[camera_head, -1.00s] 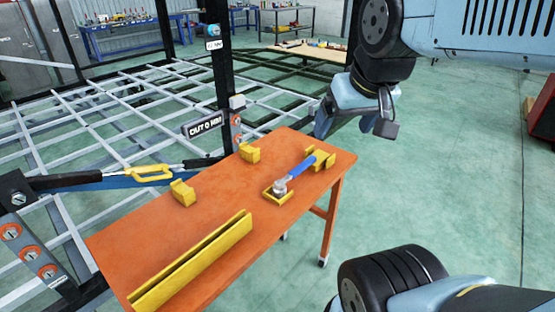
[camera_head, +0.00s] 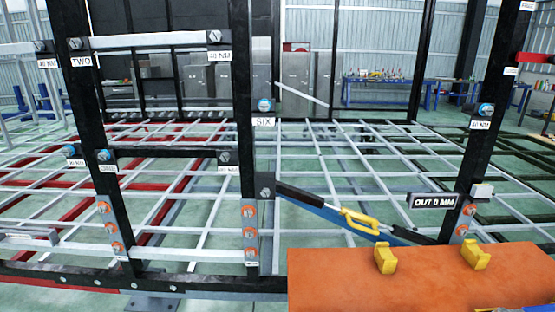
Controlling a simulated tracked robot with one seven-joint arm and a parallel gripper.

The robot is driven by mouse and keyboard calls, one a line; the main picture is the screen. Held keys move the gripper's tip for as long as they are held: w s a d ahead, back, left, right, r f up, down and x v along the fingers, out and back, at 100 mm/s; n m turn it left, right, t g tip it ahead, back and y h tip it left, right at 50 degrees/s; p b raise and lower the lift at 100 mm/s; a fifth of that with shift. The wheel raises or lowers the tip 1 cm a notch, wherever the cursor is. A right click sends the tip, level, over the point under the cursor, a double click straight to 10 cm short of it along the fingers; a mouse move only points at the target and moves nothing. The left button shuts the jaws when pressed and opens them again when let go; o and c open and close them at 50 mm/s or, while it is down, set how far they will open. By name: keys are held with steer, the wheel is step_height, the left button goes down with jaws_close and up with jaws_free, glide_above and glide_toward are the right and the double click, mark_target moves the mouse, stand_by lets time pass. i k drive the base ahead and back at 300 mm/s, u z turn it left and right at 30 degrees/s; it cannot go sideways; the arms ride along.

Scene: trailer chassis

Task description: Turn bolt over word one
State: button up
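A black frame stands upright across the view, with bolts and small white labels on it. A bolt with a blue ring (camera_head: 104,155) sits on the left post above a small label (camera_head: 108,168), which may read ONE but is too small to be sure. Higher on the same post, a bolt (camera_head: 75,43) sits above the label TWO (camera_head: 82,62). On the middle post, a blue-ringed bolt (camera_head: 264,105) sits above the label SIX (camera_head: 264,121). My gripper is out of view.
An orange table (camera_head: 340,285) with yellow brackets (camera_head: 385,260) is at the lower right. A blue bar with a yellow handle (camera_head: 358,222) slants between posts. A sign reading OUT 0 MM (camera_head: 432,200) hangs at right. A grey grid of beams lies behind.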

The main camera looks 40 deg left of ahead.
mark_target(104, 155)
steer(key=z, duration=0.45)
steer(key=i, duration=0.15)
steer(key=u, duration=2.9)
steer(key=k, duration=0.9)
steer(key=u, duration=0.2)
steer(key=i, duration=0.9)
steer(key=z, duration=0.05)
